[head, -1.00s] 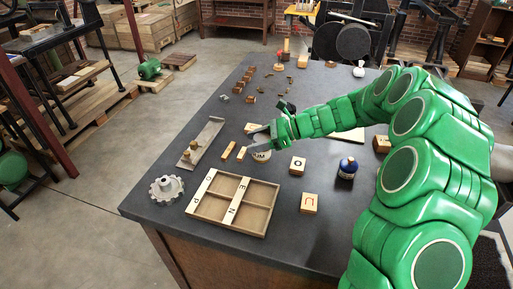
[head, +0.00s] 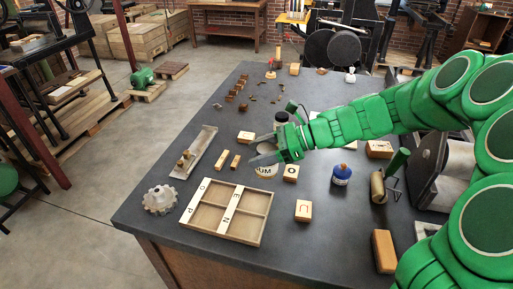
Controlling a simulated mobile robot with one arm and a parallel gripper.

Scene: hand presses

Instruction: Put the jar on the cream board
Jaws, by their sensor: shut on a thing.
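I cannot tell whether the jar's base touches the table.
A wooden divided tray (head: 262,229) is in front of the jar. Small wooden bars (head: 222,159) lie to the left. A roller (head: 378,187) stands farther right.

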